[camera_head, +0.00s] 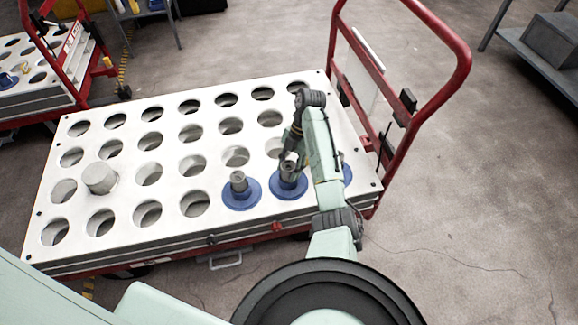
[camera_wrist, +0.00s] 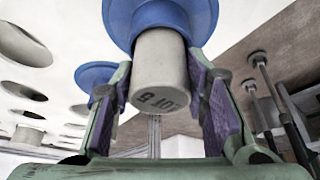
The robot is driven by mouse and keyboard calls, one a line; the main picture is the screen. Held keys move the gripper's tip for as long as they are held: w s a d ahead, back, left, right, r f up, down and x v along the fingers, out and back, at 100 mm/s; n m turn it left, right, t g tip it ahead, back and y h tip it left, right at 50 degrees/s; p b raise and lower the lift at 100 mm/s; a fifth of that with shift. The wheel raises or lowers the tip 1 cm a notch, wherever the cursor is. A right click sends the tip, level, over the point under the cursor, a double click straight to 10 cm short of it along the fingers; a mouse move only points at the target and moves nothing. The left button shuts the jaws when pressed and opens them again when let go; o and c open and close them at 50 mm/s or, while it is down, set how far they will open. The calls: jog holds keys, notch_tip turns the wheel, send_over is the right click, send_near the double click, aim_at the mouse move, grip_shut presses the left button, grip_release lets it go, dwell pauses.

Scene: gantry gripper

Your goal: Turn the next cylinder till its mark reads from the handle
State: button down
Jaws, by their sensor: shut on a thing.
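My gripper (camera_head: 291,160) is over the front row of the white cart plate (camera_head: 75,240). In the wrist view its purple-padded fingers (camera_wrist: 163,85) are shut on a grey cylinder (camera_wrist: 160,60) with a blue flange (camera_wrist: 160,14). Dark characters show on the cylinder's end face and look tilted; I cannot read them surely. In the head view this is the middle blue-flanged cylinder (camera_head: 287,183), seated in the plate. Another blue-flanged cylinder (camera_head: 240,192) stands to its left. A third blue flange (camera_head: 347,174) at the right is mostly hidden by my arm. The red handle (camera_head: 463,60) rises at the right.
A plain grey cylinder (camera_head: 100,178) stands in the left part of the plate, among several empty holes. A second cart (camera_head: 40,80) is at the upper left. A grey shelf (camera_head: 540,65) stands at the upper right. Floor is clear right of the cart.

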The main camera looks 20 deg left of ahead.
jog(key=shift+n, duration=0.3)
jog(key=c, duration=0.9)
grip_release()
jog(key=shift+o, duration=0.2)
jog(key=v, duration=1.2)
jog(key=shift+a, duration=0.15)
